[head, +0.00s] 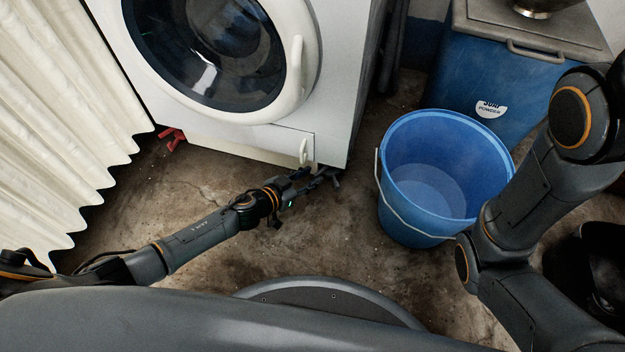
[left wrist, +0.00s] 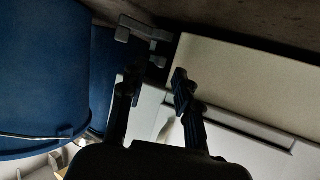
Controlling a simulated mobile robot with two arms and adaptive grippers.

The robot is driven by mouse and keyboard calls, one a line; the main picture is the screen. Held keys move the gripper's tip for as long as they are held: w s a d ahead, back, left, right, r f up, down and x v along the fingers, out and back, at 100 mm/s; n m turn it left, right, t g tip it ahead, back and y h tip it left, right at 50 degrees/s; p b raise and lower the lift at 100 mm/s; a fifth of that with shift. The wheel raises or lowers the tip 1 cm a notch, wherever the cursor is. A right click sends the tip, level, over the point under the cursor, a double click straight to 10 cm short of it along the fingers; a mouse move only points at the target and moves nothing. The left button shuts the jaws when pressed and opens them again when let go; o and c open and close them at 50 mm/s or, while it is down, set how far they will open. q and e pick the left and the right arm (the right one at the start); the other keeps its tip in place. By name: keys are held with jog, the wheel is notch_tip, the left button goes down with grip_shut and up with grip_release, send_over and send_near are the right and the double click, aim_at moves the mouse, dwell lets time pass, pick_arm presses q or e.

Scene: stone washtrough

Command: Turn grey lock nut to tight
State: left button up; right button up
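The grey lock nut (left wrist: 140,35) shows in the left wrist view as a small grey piece with stubby arms by the bottom corner of the white washing machine (head: 335,100). In the head view, a grey bit of it (head: 336,180) shows just past my left fingertips, low at the machine's front right corner. My left gripper (head: 318,175) is close to the floor there. In the left wrist view its two fingers (left wrist: 154,80) are apart, with the nut just beyond the tips. I cannot tell whether they touch it. My right arm shows at the right, its gripper out of sight.
A blue bucket (head: 400,215) stands on the floor right of my left gripper. Behind it is a blue soap powder bin (head: 465,75) with a grey lid. A red piece (head: 172,138) lies under the machine's left side. A pale curtain (head: 55,120) hangs at left.

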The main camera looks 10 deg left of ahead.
pick_arm(q)
jog(key=shift+x, duration=0.85)
jog(key=shift+c, duration=0.4)
grip_shut()
jog(key=shift+d, duration=0.1)
